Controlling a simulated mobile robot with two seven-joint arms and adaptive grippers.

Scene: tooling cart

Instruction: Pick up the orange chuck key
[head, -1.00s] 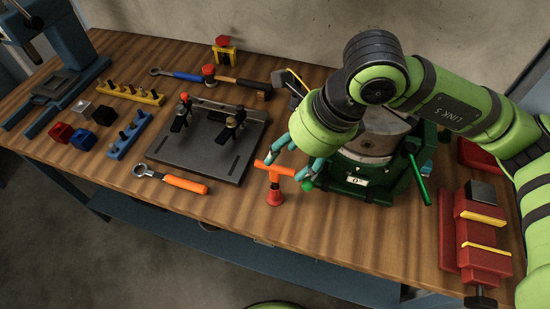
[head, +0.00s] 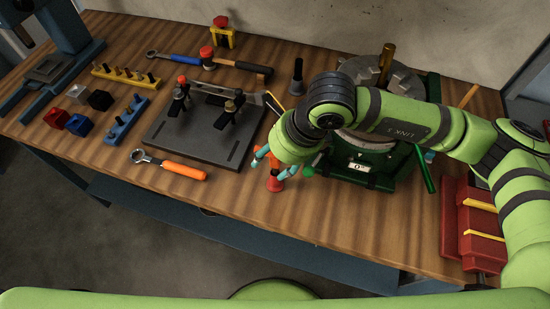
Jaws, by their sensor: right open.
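The orange chuck key (head: 274,182) stands upright near the front edge of the bench, beside the green rotary table. Its red-orange lower end shows, while its upper crossbar is mostly hidden behind my right gripper. My right gripper (head: 274,165) is open, pointing down, with its teal fingers on either side of the key's upper part. I cannot tell whether the fingers touch it. My left gripper is not in view.
The green rotary table (head: 358,168) is close on the right, and a red vise (head: 475,232) lies farther right. A dark fixture plate (head: 205,140) and an orange-handled ratchet wrench (head: 183,171) are to the left.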

